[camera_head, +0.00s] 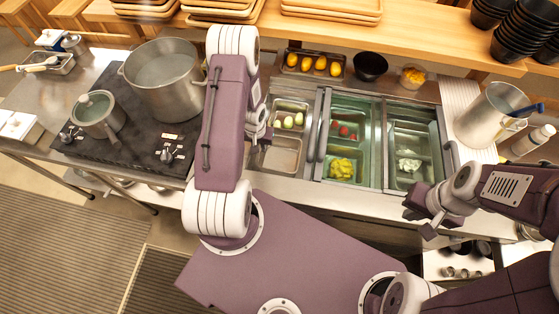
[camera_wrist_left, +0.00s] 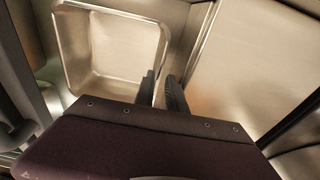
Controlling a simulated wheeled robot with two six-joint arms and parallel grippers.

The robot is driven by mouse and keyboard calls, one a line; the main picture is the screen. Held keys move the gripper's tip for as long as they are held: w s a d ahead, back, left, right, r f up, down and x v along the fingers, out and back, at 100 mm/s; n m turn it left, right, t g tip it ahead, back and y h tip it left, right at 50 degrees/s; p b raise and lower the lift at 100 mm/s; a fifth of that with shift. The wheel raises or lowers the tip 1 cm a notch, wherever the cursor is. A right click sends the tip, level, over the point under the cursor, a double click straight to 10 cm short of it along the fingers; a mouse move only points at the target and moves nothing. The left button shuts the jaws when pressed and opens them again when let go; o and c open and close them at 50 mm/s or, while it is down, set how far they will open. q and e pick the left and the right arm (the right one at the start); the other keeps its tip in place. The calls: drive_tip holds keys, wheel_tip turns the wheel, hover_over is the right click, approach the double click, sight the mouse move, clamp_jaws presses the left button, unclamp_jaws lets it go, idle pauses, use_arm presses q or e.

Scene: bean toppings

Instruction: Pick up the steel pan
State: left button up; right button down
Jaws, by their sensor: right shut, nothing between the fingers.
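The steel pan (camera_head: 281,155) is an empty, shallow rectangular pan set in the counter, just in front of a similar pan (camera_head: 289,117) with pale eggs in it. In the left wrist view the empty pan (camera_wrist_left: 112,45) fills the upper left, with its near right rim beside my fingers. My right gripper (camera_head: 418,212) is shut and empty at the counter's right front.
Topping bins (camera_head: 345,115) lie right of the pan. A large pot (camera_head: 165,80) and a smaller lidded pot (camera_head: 98,115) stand on the black stove at left. A dark bowl (camera_head: 370,66) and a tray of yellow items (camera_head: 315,63) are behind. A steel pitcher (camera_head: 490,115) stands at right.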

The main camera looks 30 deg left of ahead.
use_arm(q)
drive_tip(key=f, duration=0.1)
drive_tip(key=f+b, duration=0.1)
drive_tip(key=f, duration=0.2)
drive_tip(key=shift+w+d+f+b, duration=0.15)
drive_tip(key=shift+w+d+b, duration=0.1)
drive_tip(key=shift+b, duration=0.15)
drive_tip(key=shift+f, duration=0.25)
drive_tip(key=shift+a, duration=0.15)
clamp_jaws()
idle(0.6)
